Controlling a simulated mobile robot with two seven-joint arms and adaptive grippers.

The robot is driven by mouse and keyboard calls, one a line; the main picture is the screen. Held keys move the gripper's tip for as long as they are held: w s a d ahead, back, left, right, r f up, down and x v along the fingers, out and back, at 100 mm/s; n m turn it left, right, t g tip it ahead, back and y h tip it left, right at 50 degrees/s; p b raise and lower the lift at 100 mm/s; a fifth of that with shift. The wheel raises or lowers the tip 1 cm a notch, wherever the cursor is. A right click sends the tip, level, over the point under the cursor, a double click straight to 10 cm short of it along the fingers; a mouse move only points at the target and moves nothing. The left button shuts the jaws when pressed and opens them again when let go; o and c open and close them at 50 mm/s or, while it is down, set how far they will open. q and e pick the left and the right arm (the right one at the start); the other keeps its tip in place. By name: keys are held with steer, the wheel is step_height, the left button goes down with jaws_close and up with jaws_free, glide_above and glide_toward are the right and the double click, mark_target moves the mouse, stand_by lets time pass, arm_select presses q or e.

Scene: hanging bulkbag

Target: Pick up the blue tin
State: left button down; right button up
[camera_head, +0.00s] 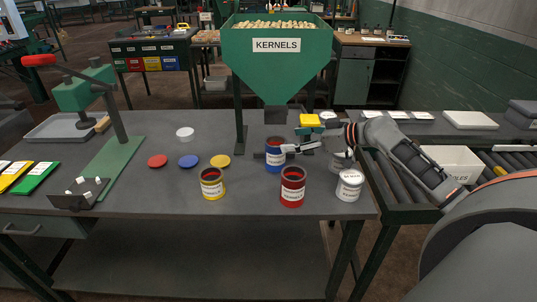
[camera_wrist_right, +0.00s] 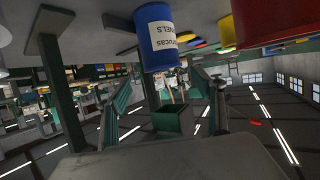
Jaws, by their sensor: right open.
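The blue tin (camera_head: 274,162) stands upright and open-topped on the workbench, below the spout of the green kernel hopper. It has a white label. My right gripper (camera_head: 288,149) is just to the right of the tin, fingers pointing left towards it at rim height. In the right wrist view the blue tin (camera_wrist_right: 156,40) appears ahead at the top, with the open fingers (camera_wrist_right: 165,85) spread below it and nothing between them. I cannot tell whether a fingertip touches the tin. My left gripper is not in view.
A yellow tin (camera_head: 212,188), a red tin (camera_head: 292,190) and a white tin (camera_head: 349,188) stand close by. The hopper (camera_head: 276,75) rises behind. Loose lids, including a blue lid (camera_head: 188,162), lie left. A green lever press (camera_head: 115,150) stands further left. A roller conveyor (camera_head: 395,195) borders the right.

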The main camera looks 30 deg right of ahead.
mark_target(267, 141)
steer(key=x, duration=0.3)
steer(key=p+x, duration=0.1)
steer(key=x, duration=0.2)
steer(key=shift+w+a, duration=0.15)
steer(key=shift+a, duration=0.25)
steer(key=shift+w+a+f, duration=0.15)
steer(key=shift+f, duration=0.05)
steer(key=shift+r, duration=0.1)
steer(key=c, duration=1.7)
steer(key=shift+s+d+r, duration=0.3)
steer(key=shift+r, duration=0.05)
steer(key=v, duration=0.7)
steer(key=r+b+v, duration=0.1)
steer(key=v, duration=0.7)
steer(key=shift+w+a+r, duration=0.15)
steer(key=shift+w, duration=0.1)
